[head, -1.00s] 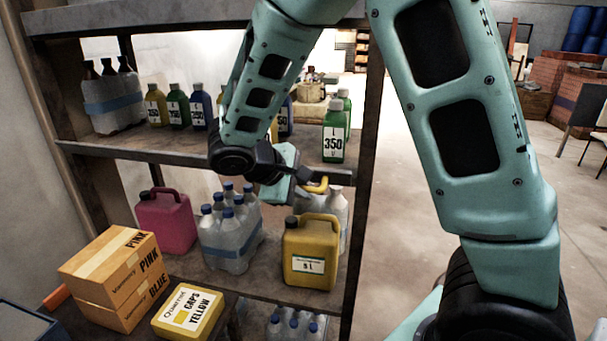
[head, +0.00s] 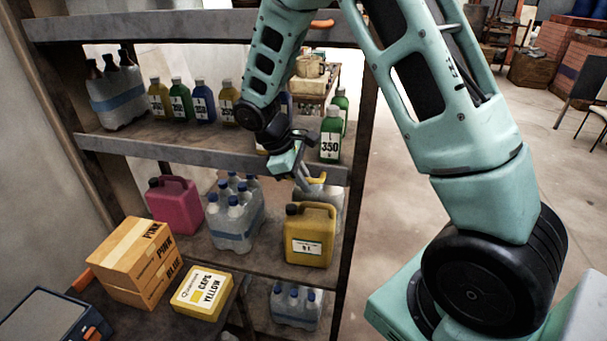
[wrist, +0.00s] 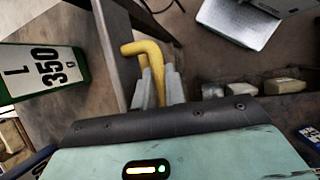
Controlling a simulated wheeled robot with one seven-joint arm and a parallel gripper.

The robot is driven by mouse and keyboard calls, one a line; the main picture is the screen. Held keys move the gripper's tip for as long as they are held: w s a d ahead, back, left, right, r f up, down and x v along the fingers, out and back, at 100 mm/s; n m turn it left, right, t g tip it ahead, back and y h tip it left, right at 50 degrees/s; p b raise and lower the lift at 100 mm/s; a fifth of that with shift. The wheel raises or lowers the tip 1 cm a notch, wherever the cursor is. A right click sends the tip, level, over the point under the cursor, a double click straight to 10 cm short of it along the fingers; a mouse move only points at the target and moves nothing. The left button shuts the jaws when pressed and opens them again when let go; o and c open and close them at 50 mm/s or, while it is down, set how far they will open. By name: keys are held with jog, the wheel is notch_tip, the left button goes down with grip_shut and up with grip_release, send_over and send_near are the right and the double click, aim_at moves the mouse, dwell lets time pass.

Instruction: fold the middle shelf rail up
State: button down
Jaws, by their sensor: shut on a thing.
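The middle shelf rail (head: 190,155) is a long grey bar along the front edge of the middle shelf. The bases of the bottles behind it show above it, so it does not stand up in front of them. A yellow bent handle (head: 318,180) is near the rail's right end. My gripper (head: 306,182) is at this handle, just below the rail. In the wrist view, the two grey fingers (wrist: 160,85) are shut on the yellow handle (wrist: 148,50). My wrist hides part of the rail.
Several bottles stand on the middle shelf; a green 350 bottle (head: 331,135) is close beside my wrist. Below are a yellow canister (head: 310,236), wrapped clear bottles (head: 237,215) and a pink canister (head: 174,203). Boxes (head: 128,255) stand front left. The floor right of the shelf is open.

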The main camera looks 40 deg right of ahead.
dwell(0.3)
jog(key=c, duration=1.7)
grip_release()
jog(key=shift+c, duration=0.2)
jog(key=shift+w, duration=0.1)
jog(key=b+v, duration=0.4)
jog(key=v, duration=1.3)
jog(key=shift+w+a+r, duration=0.1)
jog(key=s+a+f+n+t+y+b, duration=0.1)
jog(key=s+a+f+y+b, duration=0.1)
jog(key=s+a+f, duration=0.4)
jog(key=s+a+f+t+y+b, duration=0.1)
jog(key=s+a+f+b, duration=0.15)
jog(key=s+a, duration=0.55)
jog(key=s+a+f+y, duration=0.2)
jog(key=s+f, duration=0.5)
jog(key=s, duration=0.5)
jog(key=shift+s+a+m+t+b, duration=0.3)
jog(key=shift+s+a+b, duration=0.15)
jog(key=shift+a, duration=0.25)
